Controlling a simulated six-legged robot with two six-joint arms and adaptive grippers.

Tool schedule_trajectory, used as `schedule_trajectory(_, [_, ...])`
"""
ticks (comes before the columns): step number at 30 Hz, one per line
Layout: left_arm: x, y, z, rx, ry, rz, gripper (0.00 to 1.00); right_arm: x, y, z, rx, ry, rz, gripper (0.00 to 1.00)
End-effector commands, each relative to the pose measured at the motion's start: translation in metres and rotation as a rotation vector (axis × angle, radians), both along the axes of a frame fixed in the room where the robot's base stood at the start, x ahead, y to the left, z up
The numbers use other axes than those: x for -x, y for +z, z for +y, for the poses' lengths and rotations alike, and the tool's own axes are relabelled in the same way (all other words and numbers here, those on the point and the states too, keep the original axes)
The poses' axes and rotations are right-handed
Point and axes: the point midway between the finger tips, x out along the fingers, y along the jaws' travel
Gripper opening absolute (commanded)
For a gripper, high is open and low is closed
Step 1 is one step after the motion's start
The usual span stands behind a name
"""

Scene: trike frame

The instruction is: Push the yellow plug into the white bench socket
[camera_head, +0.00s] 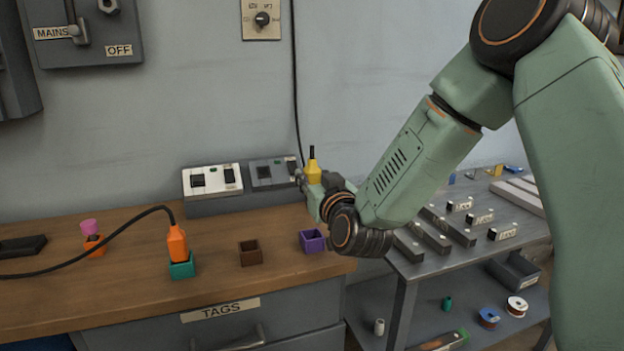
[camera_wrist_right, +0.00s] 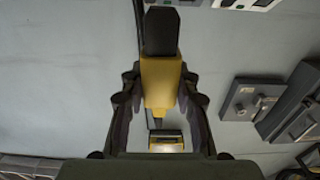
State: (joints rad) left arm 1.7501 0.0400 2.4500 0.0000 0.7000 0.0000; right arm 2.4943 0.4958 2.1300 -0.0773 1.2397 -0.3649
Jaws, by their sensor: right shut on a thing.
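The yellow plug (camera_head: 313,173) is upright with its black cable end on top, in the head view. My right gripper (camera_head: 308,186) is shut on it, just right of the grey socket at the back of the bench. In the right wrist view the yellow plug (camera_wrist_right: 160,82) sits between the two fingers of my right gripper (camera_wrist_right: 160,95). The white bench socket (camera_head: 212,180) is on the grey raised strip, left of the grey socket (camera_head: 272,172), and the plug is apart from it. My left gripper is out of view.
An orange plug (camera_head: 177,244) with a black cable stands in a green holder (camera_head: 182,270). Brown (camera_head: 250,253) and purple (camera_head: 312,240) holders sit on the wooden bench (camera_head: 215,284). A black cable (camera_head: 295,80) hangs down the wall. A grey side table (camera_head: 400,266) stands at right.

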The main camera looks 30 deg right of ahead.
Motion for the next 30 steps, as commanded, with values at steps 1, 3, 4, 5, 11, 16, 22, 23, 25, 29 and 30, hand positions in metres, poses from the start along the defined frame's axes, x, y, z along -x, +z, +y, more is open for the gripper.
schedule_trajectory(1, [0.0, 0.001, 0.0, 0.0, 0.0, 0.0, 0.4, 0.0, 0.001, 0.0, 0.0, 0.0, -0.001, 0.0])
schedule_trajectory(3, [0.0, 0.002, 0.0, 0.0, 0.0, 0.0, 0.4, 0.0, 0.003, 0.0, 0.0, 0.0, -0.001, 0.0])
schedule_trajectory(4, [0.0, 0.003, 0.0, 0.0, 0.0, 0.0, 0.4, 0.0, 0.004, 0.0, 0.0, 0.0, -0.001, 0.0])
schedule_trajectory(5, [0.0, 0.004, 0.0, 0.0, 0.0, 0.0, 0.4, 0.0, 0.005, 0.0, 0.0, 0.0, -0.001, 0.0])
schedule_trajectory(11, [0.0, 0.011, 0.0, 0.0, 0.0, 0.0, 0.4, 0.0, 0.012, 0.0, 0.0, 0.0, -0.001, 0.0])
schedule_trajectory(16, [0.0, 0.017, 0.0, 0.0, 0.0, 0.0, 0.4, 0.0, 0.018, 0.0, 0.0, 0.0, -0.001, 0.0])
schedule_trajectory(22, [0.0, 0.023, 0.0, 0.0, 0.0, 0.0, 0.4, 0.0, 0.025, 0.0, 0.0, 0.0, -0.001, 0.0])
schedule_trajectory(23, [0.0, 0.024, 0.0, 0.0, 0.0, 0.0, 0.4, 0.0, 0.026, 0.0, 0.0, 0.0, -0.001, 0.0])
schedule_trajectory(25, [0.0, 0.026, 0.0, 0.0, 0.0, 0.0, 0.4, 0.0, 0.028, 0.0, 0.0, 0.0, -0.001, 0.0])
schedule_trajectory(29, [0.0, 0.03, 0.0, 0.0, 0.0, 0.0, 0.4, 0.0, 0.032, 0.0, 0.0, 0.0, -0.001, 0.0])
schedule_trajectory(30, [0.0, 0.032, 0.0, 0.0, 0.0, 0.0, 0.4, 0.0, 0.034, 0.0, 0.0, 0.0, -0.001, 0.0])
